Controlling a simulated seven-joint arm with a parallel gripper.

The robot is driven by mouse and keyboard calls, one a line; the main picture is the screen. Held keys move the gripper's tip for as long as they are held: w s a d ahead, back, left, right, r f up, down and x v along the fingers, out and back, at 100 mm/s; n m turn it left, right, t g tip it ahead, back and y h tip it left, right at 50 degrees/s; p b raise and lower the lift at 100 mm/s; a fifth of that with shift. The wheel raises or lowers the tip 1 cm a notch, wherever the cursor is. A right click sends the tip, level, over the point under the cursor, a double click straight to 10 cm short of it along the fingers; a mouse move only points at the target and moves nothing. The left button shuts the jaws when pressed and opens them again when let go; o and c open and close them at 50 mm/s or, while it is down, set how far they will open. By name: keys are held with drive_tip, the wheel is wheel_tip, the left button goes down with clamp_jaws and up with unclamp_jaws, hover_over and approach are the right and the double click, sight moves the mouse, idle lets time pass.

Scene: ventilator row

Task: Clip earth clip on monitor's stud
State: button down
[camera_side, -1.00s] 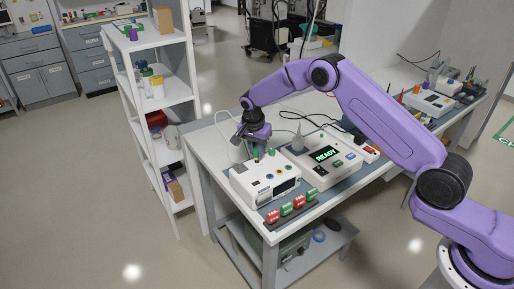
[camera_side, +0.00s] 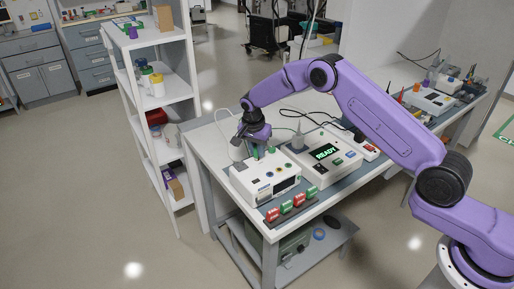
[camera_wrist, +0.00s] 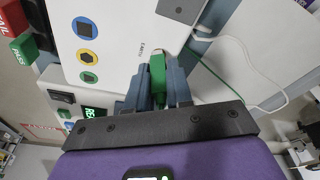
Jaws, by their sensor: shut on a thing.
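My gripper (camera_wrist: 157,88) is shut on the green earth clip (camera_wrist: 157,72), which stands between the two grey-blue fingers in the wrist view. A green lead runs from the clip off to the right. The white monitor (camera_side: 250,183), with a dark screen on its front, lies right under my gripper (camera_side: 257,153) in the side view. In the wrist view the clip is at the edge of the monitor's top (camera_wrist: 125,45), beside the printed EARTH label. The stud is hidden by the clip and fingers. I cannot tell whether the clip touches it.
A white tester (camera_side: 318,172) showing READY stands to the right of the monitor. Red and green PASS/FAIL tags (camera_side: 286,207) stand at the bench's front edge. A white shelf rack (camera_side: 170,96) is on the left. Bare bench (camera_side: 203,140) shows left of the monitor.

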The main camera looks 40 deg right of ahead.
idle(0.4)
drive_tip(key=c, duration=0.9)
unclamp_jaws()
drive_tip(key=shift+c, duration=0.2)
drive_tip(key=v, duration=1.6)
drive_tip(key=s+a+r+n, duration=0.4)
drive_tip(key=s+n, duration=0.2)
drive_tip(key=s, duration=0.2)
drive_tip(key=s+r+n+y, duration=0.2)
drive_tip(key=s+n, duration=0.5)
drive_tip(key=s, duration=0.6)
drive_tip(key=s+d+f+n, duration=0.1)
drive_tip(key=s+d+n, duration=0.2)
drive_tip(key=s, duration=0.5)
drive_tip(key=s+d+f+n, duration=0.1)
drive_tip(key=s+d+n, duration=0.2)
drive_tip(key=s, duration=0.5)
drive_tip(key=s+d+f+n+g, duration=0.1)
drive_tip(key=s+d+n, duration=0.3)
drive_tip(key=s, duration=0.4)
drive_tip(key=shift+s+n, duration=0.4)
drive_tip(key=shift+n, duration=0.4)
